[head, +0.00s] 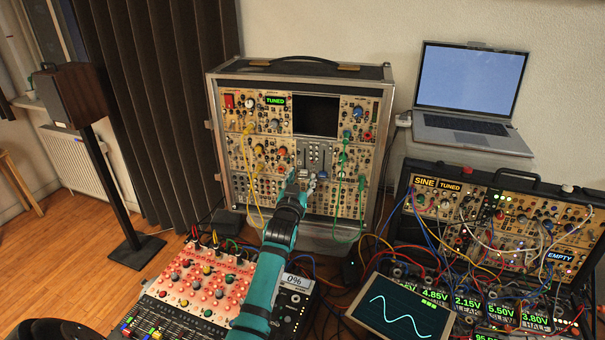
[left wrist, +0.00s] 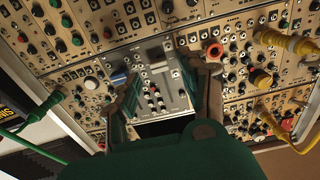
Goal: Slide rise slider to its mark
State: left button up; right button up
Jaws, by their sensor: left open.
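A grey slider module (head: 314,153) sits in the middle of the tall modular case (head: 212,130), under a dark empty slot (head: 316,115). In the left wrist view the grey module (left wrist: 158,80) shows slider slots, a pale slider cap and small knobs. Its labels are too small to read, so I cannot tell which slider is the rise slider or where its mark is. My left gripper (head: 304,177) is in front of the module's lower part. In the left wrist view its fingers (left wrist: 168,88) are apart, on either side of the module, with nothing between them. My right gripper is not in view.
Yellow cables (head: 257,170) hang left of the module and a green cable (head: 361,205) right of it. A red-panelled mixer (head: 207,285) stands below. A second synth case (head: 500,215), a waveform screen (head: 400,310) and a laptop (head: 468,90) are at the right.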

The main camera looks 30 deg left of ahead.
aim_at(304, 172)
pick_arm(q)
jog(key=shift+x, duration=0.9)
jog(key=shift+w+a+f, duration=0.1)
jog(key=shift+w+a, duration=0.05)
jog(key=c, duration=0.8)
grip_shut()
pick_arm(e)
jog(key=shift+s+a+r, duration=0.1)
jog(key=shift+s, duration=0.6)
